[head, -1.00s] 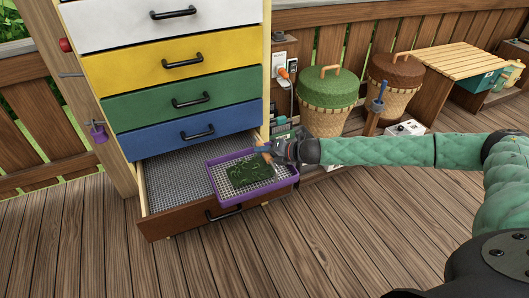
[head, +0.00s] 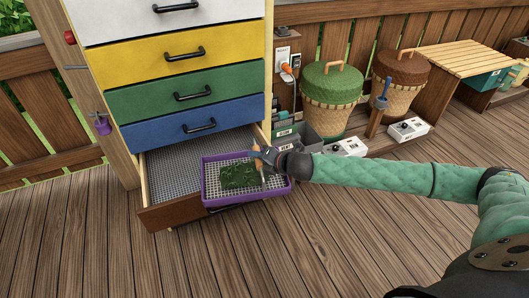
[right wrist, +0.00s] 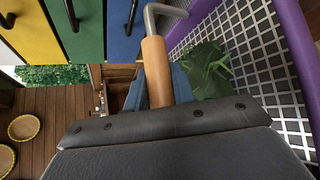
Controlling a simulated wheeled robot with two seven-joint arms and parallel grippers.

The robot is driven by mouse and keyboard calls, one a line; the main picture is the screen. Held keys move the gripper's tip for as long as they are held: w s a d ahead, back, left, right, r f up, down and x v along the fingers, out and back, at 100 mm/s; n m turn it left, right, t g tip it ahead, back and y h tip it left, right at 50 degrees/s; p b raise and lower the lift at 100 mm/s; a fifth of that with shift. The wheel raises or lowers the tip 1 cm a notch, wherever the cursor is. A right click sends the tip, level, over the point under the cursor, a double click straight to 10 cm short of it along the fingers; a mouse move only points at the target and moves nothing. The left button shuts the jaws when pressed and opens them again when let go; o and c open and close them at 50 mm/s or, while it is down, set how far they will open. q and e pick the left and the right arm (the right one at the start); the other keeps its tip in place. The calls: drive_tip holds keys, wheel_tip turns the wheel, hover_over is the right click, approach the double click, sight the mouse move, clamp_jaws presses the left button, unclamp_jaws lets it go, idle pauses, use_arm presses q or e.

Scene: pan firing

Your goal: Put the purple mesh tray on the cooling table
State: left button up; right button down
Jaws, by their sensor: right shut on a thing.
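The purple mesh tray (head: 222,204) has a purple rim, a pale wire grid and a heap of dark green leaves (head: 240,176) on it. It is held about level over the front right of the open bottom drawer (head: 170,213), covering part of the drawer front. My right gripper (head: 263,162) is shut on the tray's wooden handle at its right side. In the right wrist view the wooden handle (right wrist: 157,72) has a bent metal rod, with the purple rim (right wrist: 293,45) at right. A slatted wooden table (head: 468,58), likely the cooling table, stands far right. My left gripper is out of view.
A drawer cabinet with white, yellow, green (head: 150,102) and blue drawers stands behind the tray. Two lidded baskets, green (head: 332,85) and brown (head: 400,72), stand at the back. White control boxes (head: 408,129) sit on the low shelf. The plank deck (head: 330,235) in front is clear.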

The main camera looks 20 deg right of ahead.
drive_tip(key=s+a+r+m+t+h, duration=0.1)
drive_tip(key=s+a+m+h, duration=0.2)
drive_tip(key=s+a, duration=0.2)
drive_tip(key=s+a+m+h, duration=0.3)
drive_tip(key=s+a, duration=0.2)
drive_tip(key=a, duration=0.6)
drive_tip(key=shift+r+t+h, duration=0.3)
drive_tip(key=shift+r+t, duration=0.05)
drive_tip(key=shift+t, duration=0.05)
drive_tip(key=shift+d, duration=0.15)
